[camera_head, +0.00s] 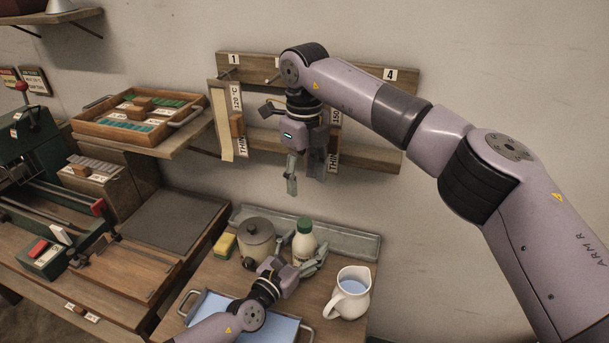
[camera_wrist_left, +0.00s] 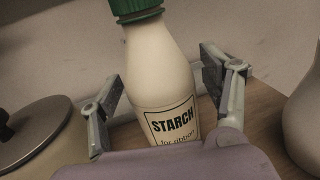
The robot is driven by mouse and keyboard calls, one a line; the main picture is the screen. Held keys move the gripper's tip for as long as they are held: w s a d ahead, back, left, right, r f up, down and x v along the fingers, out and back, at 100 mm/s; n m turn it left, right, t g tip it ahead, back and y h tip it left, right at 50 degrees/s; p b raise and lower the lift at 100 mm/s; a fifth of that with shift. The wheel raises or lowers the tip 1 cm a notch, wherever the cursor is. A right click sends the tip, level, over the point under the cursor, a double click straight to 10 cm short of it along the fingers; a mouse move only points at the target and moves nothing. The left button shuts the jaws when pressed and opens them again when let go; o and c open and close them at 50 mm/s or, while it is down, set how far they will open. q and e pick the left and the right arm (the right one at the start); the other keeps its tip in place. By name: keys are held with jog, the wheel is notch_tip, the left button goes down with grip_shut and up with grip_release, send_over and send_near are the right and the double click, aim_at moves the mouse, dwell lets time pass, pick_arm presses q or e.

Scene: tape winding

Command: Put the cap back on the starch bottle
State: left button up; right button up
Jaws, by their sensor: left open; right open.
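The white starch bottle (camera_head: 303,246) stands upright on the wooden table near the wall. Its green cap (camera_head: 305,226) sits on top of its neck; whether it is fully tightened cannot be told. In the left wrist view the bottle (camera_wrist_left: 160,70) shows its STARCH label, with the green cap (camera_wrist_left: 136,8) cut off by the top edge. My left gripper (camera_head: 299,263) is open, with one finger on either side of the bottle and gaps visible between them and it. My right gripper (camera_head: 305,180) is open and empty, pointing down above the bottle in front of the wall rack.
A lidded grey pot (camera_head: 257,244) stands left of the bottle, with a yellow-green sponge (camera_head: 224,246) beyond it. A white pitcher (camera_head: 348,296) of bluish liquid stands right. A blue tray (camera_head: 205,309) lies in front. The wall rack (camera_head: 375,157) holds hanging strips.

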pick_arm(q)
jog(key=v, duration=1.2)
jog(key=shift+f, duration=0.1)
